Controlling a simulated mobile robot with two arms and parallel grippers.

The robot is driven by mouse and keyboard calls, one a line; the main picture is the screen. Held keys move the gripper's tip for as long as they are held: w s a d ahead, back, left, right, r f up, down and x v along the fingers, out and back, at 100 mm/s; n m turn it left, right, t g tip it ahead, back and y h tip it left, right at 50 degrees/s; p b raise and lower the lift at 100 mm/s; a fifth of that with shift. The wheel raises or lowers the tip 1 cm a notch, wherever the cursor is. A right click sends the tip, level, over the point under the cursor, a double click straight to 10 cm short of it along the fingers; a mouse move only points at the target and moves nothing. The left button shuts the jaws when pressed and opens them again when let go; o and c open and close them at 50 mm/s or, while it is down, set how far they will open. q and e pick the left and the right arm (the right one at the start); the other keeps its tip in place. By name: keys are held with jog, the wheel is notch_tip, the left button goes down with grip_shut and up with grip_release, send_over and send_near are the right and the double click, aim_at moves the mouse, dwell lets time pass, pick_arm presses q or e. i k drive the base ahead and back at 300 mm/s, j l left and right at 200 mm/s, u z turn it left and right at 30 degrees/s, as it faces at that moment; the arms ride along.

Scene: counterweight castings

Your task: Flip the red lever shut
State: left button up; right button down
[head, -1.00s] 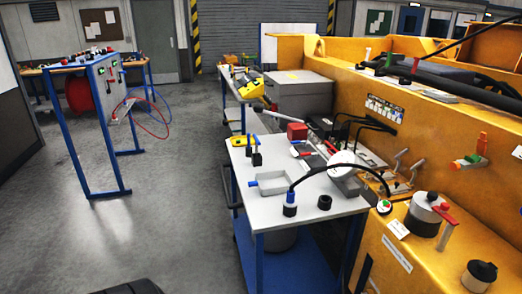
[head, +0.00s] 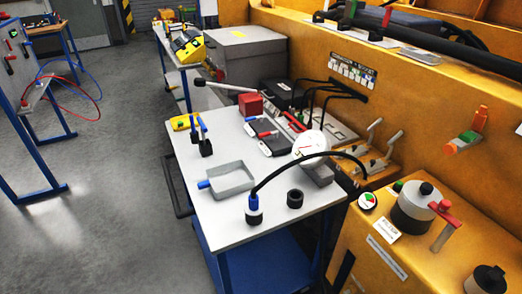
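A red lever (head: 445,210) is at the lower right of the head view. Its red bar lies tilted across the top of a pale upright post, beside a grey cylinder with a black knob (head: 418,205). Both are on the yellow casting (head: 395,262). Another handle, orange with a green part (head: 466,139), is fixed on the casting's upright face further up. I cannot tell from the view whether the red lever stands open or shut. Neither of my grippers is in view.
A blue-framed table (head: 215,228) stands left of the casting, holding a grey tray (head: 232,180), a red block (head: 249,105) and a black cable (head: 300,162). Two metal toggle levers (head: 372,150) sit beside it. Open floor (head: 110,190) lies to the left.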

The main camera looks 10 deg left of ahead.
aim_at(276, 132)
jog(key=i+j, duration=0.1)
jog(key=i, duration=0.3)
jog(key=i+j+u, duration=0.1)
jog(key=i, duration=0.3)
jog(key=k, duration=0.7)
jog(key=z, duration=2.1)
jog(key=k+j, duration=0.15)
jog(key=j, duration=0.25)
jog(key=k+j, duration=0.15)
jog(key=j, duration=0.25)
jog(key=k+j, duration=0.15)
jog(key=j, duration=0.25)
jog(key=k+j, duration=0.15)
jog(key=j, duration=0.2)
jog(key=k+j, duration=0.15)
jog(key=j, duration=0.25)
jog(key=k+j, duration=0.15)
jog(key=j, duration=0.25)
jog(key=k+j, duration=0.15)
jog(key=j, duration=0.25)
